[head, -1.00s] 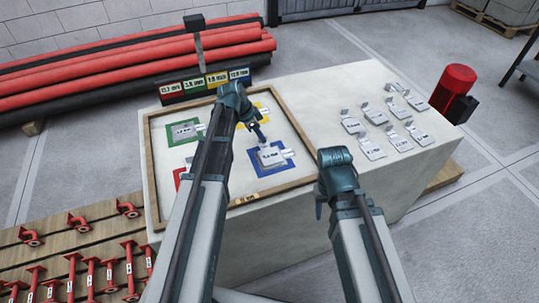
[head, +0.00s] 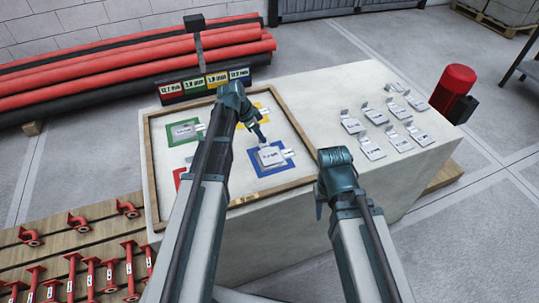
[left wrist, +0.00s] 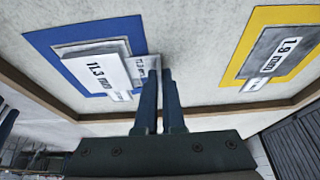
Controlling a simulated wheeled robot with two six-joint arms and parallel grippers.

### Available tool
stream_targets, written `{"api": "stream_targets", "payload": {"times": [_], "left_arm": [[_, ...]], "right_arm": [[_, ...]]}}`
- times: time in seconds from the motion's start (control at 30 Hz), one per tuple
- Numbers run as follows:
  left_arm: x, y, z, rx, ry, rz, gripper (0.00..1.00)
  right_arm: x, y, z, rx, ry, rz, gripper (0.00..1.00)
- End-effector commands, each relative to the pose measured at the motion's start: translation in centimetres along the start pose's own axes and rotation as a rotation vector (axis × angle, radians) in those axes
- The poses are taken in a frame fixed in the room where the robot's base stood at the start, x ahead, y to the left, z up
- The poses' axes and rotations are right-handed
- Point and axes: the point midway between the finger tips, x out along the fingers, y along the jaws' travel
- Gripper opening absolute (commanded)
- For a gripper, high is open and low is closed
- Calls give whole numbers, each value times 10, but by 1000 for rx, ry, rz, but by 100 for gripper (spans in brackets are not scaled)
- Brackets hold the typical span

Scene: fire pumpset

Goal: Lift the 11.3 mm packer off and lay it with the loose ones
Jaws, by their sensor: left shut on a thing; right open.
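The packer labelled 11.3 mm (left wrist: 97,72) is a pale flat plate over the blue-framed square (head: 258,171). In the left wrist view it stands slightly off and askew from another grey plate (left wrist: 126,45) behind it; I cannot tell how large the gap is. My left gripper (head: 262,139) is shut on the packer's edge, and its fingers (left wrist: 160,74) partly hide the plates there. The loose packers (head: 373,151) lie in rows on the right of the pale table top. My right gripper (head: 319,210) is open and empty by the table's front, its fingers mostly hidden.
A wooden frame (head: 283,190) borders the coloured squares, with a yellow square (left wrist: 252,72) bearing a 1.9 mm plate. A label board (head: 205,84) stands at the back. The table top between frame and loose packers is clear. A red cylinder (head: 454,86) stands beyond the right edge.

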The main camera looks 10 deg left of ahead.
Motion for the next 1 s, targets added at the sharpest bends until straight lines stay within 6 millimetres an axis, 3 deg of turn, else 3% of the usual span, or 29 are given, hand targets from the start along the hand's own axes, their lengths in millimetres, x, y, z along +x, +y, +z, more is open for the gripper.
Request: {"api": "stream_targets", "payload": {"times": [0.57, 1.0], "left_arm": [[-5, 0, -2, 0, 0, 0, 0], [-39, 0, -16, 0, 0, 0, 0]], "right_arm": [[-5, 0, 0, 0, 0, 0, 50], [-42, 4, 2, 0, 0, 0, 50]]}}
